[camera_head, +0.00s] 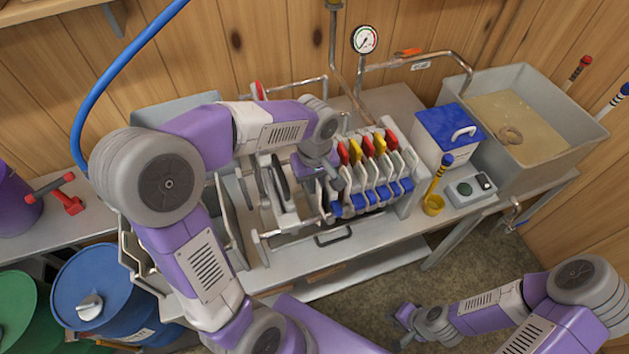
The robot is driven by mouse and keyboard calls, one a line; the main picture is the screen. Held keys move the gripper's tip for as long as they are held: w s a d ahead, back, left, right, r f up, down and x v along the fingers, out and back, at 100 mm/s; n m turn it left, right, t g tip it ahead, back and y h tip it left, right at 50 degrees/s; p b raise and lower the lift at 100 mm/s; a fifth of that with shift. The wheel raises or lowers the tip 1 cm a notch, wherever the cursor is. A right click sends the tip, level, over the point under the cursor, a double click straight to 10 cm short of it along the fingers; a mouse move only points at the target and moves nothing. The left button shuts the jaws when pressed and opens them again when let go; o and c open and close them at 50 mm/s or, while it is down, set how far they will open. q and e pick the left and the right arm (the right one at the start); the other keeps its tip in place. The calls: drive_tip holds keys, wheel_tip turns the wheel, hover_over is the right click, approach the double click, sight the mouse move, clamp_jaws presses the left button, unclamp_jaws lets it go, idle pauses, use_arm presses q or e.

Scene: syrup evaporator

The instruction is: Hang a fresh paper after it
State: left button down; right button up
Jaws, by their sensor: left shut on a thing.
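A filter press stands on the bench in the middle of the head view, with a row of pale plates (378,178) with red and yellow tabs on top and blue pieces below. A few plates stand apart at the left of the row, one of them (285,195) near the middle of the rails. My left gripper (328,180) is shut at the left end of the row; its own arm partly hides what it grips, seemingly a press plate. I cannot make out a separate paper. My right gripper (403,322) hangs low over the floor at the lower right, away from the press; its jaws are too small to read.
A white box with a blue lid (450,127) stands right of the press. Blue (110,290) and green drums stand at lower left. Floor at lower right is clear.

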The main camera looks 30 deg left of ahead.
use_arm(q)
drive_tip(key=c, duration=0.9)
unclamp_jaws()
drive_tip(key=shift+o, duration=0.2)
drive_tip(key=shift+r, duration=0.1)
wheel_tip(320, 180, up, 8)
drive_tip(key=p, duration=0.7)
